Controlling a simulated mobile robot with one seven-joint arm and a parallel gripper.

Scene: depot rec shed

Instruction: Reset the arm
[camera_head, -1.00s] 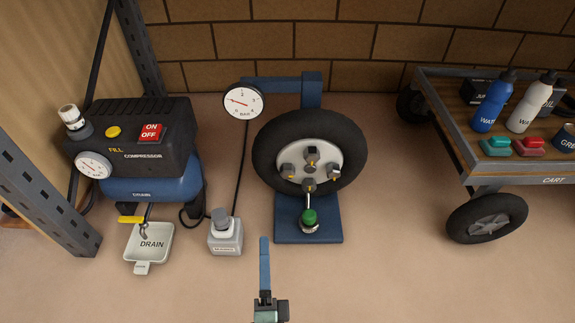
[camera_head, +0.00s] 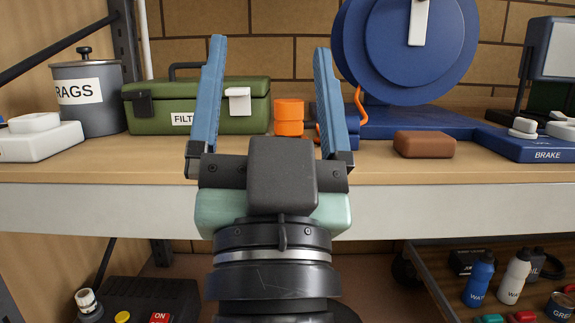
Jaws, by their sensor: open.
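My gripper (camera_head: 268,95) is in the middle of the head view, pointing up and away. Its two blue fingers stand wide apart with nothing between them. It is in front of the wooden shelf (camera_head: 70,165), at about the height of its front edge in the picture. The green FILT box (camera_head: 262,104) shows behind and between the fingers, and its label is partly covered by the left finger. My wrist hides the middle of the shelf's front edge.
On the shelf are a grey RAGS bin (camera_head: 100,110), orange cylinders (camera_head: 288,115), a brown block (camera_head: 424,144), a blue disc on a stand (camera_head: 385,50) and a BRAKE base (camera_head: 545,150). Below are the compressor (camera_head: 165,295) and a cart with bottles (camera_head: 480,278).

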